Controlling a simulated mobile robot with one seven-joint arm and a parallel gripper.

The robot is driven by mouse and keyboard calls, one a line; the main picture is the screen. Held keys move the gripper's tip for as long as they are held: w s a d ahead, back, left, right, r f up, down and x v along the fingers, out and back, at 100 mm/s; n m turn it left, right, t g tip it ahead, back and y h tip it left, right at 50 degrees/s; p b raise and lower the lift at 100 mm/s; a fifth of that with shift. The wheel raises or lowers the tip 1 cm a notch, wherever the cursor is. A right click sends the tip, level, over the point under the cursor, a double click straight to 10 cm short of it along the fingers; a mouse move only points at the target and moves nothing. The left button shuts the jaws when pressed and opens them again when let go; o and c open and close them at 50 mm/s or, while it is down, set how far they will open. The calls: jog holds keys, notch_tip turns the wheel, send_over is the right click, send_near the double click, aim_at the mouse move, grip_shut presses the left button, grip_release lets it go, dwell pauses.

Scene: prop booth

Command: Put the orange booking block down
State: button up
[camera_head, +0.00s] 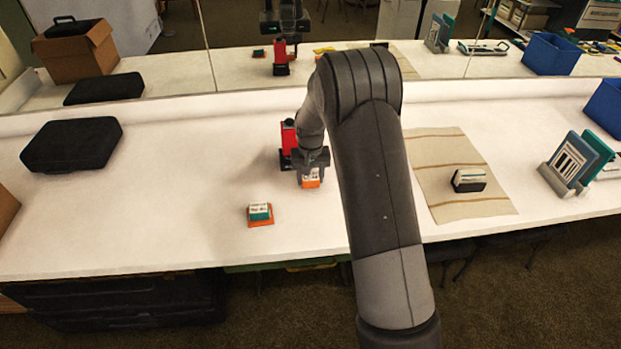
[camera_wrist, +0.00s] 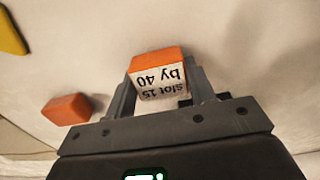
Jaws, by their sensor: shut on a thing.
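The orange booking block (camera_head: 311,179) is between the fingers of my gripper (camera_head: 311,171), over the white counter (camera_head: 170,200). In the wrist view the orange booking block (camera_wrist: 157,62) has an orange top and a white label reading "slot 15 by 40", upside down. My gripper (camera_wrist: 155,90) is shut on it there, one finger on each side. I cannot tell whether its underside touches the counter. A second orange piece (camera_wrist: 67,109) and a yellow piece (camera_wrist: 12,33) lie apart at the left of the wrist view.
A red and black device (camera_head: 288,138) stands close behind my gripper. A teal and white block (camera_head: 260,213) sits on an orange base in front left. A striped cloth (camera_head: 440,165) bears a dark block (camera_head: 468,180). A black case (camera_head: 72,145) lies far left. Left-middle counter is clear.

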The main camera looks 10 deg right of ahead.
jog(key=shift+f, duration=0.4)
jog(key=shift+f, duration=0.15)
jog(key=o, duration=1)
jog(key=shift+c, duration=0.2)
